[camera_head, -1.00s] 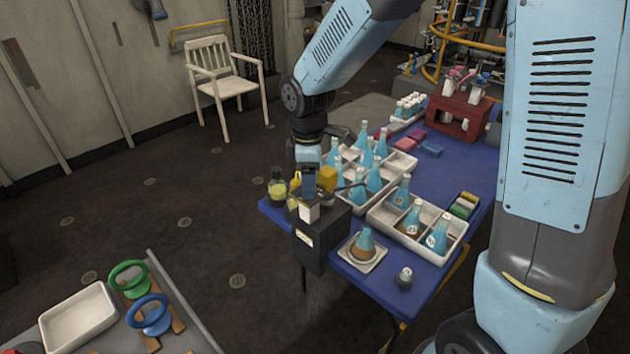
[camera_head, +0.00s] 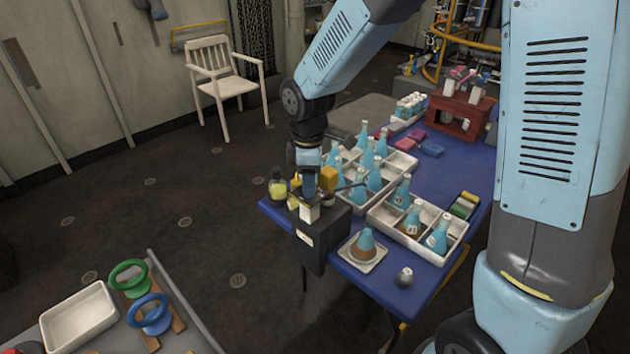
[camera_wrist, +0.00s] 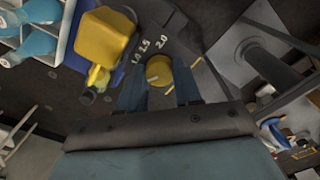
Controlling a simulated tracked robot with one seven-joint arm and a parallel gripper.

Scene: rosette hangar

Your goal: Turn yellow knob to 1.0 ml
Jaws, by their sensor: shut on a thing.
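The yellow knob (camera_wrist: 159,71) sits on a dark dial plate (camera_wrist: 160,38) printed with 1.0, 1.5 and 2.0 in the wrist view. My gripper (camera_wrist: 160,85) is shut on the knob, a dark finger on either side. A pale line shows on the knob's face, but I cannot tell which number it points at. In the head view my gripper (camera_head: 309,196) points down over the dark dispenser box (camera_head: 322,240) at the table's near left corner. The knob is hidden there.
A yellow block-shaped part (camera_wrist: 103,36) stands close beside the knob. A bottle with yellow liquid (camera_head: 278,187) is left of the dispenser. White trays (camera_head: 451,244) of blue bottles stand to the right on the blue table (camera_head: 455,165). A conical flask (camera_head: 365,242) is on a pale square stand in front.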

